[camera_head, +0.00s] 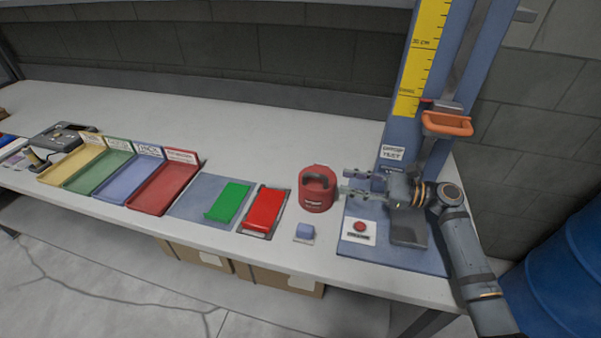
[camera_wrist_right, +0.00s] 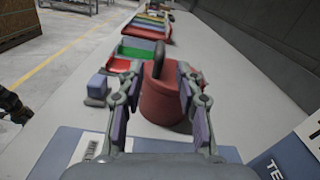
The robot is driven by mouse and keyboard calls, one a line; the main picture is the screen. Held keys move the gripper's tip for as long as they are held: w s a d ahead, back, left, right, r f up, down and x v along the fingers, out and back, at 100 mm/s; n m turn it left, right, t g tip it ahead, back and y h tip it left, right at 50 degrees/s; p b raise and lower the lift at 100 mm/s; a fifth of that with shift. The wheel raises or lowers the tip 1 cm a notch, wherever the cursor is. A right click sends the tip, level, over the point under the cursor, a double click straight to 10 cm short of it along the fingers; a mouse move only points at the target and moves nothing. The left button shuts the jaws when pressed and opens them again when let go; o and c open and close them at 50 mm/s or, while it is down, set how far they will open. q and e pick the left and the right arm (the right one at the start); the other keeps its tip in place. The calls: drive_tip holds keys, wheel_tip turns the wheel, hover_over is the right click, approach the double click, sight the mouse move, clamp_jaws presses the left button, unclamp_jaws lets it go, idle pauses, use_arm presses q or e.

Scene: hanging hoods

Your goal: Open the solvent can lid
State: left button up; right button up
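The red solvent can (camera_head: 316,200) stands upright on the bench, with a dark looped handle or lid piece on its top. Its lid looks down, but the handle hides part of the top. My right gripper (camera_head: 362,185) is open and empty just to the right of the can, fingers pointing left at it. In the right wrist view, the can (camera_wrist_right: 163,98) is ahead, framed between the two spread fingers of my right gripper (camera_wrist_right: 160,88). I cannot tell any contact; a small gap shows in the head view.
A blue test stand (camera_head: 402,258) with an orange handle (camera_head: 447,124) and a red button (camera_head: 360,227) is by my right arm. A blue block (camera_head: 305,231) and a red tray (camera_head: 265,209) are near the can. Coloured trays line the left. The bench behind the can is clear.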

sight(316, 175)
drive_tip(key=p+x, duration=0.1)
drive_tip(key=x, duration=0.8)
drive_tip(key=shift+d+p, duration=0.1)
drive_tip(key=shift+p, duration=0.3)
use_arm(q)
drive_tip(key=shift+s+d+r, duration=0.2)
drive_tip(key=shift+d+r, duration=0.05)
drive_tip(key=shift+r, duration=0.25)
drive_tip(key=shift+s+d+r, duration=0.15)
drive_tip(key=shift+d+r, duration=0.05)
drive_tip(key=shift+r, duration=0.3)
use_arm(e)
drive_tip(key=shift+w+a+f, duration=0.1)
drive_tip(key=shift+a, duration=0.15)
use_arm(q)
drive_tip(key=shift+w+d, duration=0.1)
drive_tip(key=shift+d, duration=0.1)
use_arm(e)
clamp_jaws()
